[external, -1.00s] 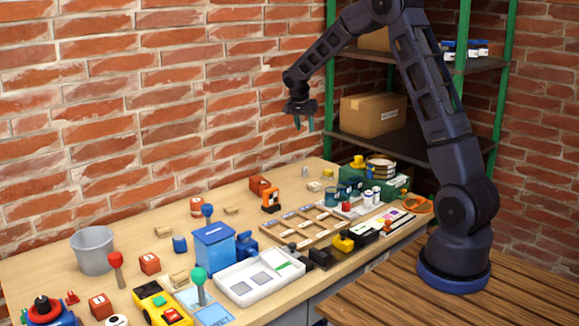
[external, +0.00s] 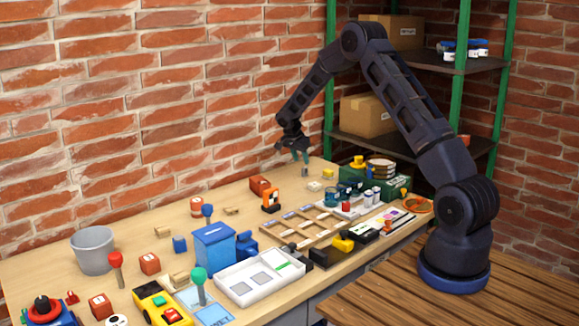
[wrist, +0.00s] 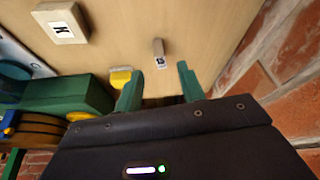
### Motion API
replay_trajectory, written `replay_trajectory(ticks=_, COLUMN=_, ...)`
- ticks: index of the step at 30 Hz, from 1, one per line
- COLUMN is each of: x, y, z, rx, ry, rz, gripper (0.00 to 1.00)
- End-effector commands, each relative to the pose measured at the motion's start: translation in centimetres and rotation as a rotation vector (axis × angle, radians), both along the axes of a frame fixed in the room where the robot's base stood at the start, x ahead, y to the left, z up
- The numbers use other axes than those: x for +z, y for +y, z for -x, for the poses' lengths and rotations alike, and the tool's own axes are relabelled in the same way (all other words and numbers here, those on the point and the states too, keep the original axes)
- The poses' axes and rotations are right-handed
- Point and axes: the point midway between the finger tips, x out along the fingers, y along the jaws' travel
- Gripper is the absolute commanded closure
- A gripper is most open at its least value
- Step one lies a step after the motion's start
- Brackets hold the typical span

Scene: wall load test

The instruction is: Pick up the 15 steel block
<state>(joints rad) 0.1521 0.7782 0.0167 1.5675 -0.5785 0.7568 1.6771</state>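A small grey block (wrist: 158,48) marked 15 stands on the tabletop in the wrist view, just beyond my fingertips and between their lines. It also shows as a small grey piece (external: 305,172) at the far end of the workbench in the external view, just under my gripper (external: 295,156). In the wrist view my gripper (wrist: 158,82) has its two green fingers spread apart with nothing between them. It is open, above the table and apart from the block.
A cream block (wrist: 60,22) marked K lies to the left in the wrist view. A yellow block (wrist: 120,78) is close by the left finger. A green case (wrist: 68,97) is at the left. The brick wall (wrist: 285,50) is close at the right.

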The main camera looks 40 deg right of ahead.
Motion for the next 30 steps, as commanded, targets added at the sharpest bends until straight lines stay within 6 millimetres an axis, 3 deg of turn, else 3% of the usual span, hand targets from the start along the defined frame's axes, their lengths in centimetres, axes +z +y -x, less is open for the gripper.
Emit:
replay_trajectory(ticks=8, x=-1.8, y=-0.9, z=-0.1, rx=0.0, ry=0.0, rz=-0.001, gripper=0.61)
replay_trajectory(ticks=18, x=-5.5, y=-2.9, z=-0.5, rx=0.0, ry=0.0, rz=-0.001, gripper=0.61)
replay_trajectory(ticks=26, x=-5.8, y=-3.1, z=-0.6, rx=0.001, ry=-0.001, rz=0.0, gripper=0.61)
replay_trajectory(ticks=30, x=-5.8, y=-3.1, z=-0.5, rx=0.001, ry=-0.001, rz=0.0, gripper=0.84)
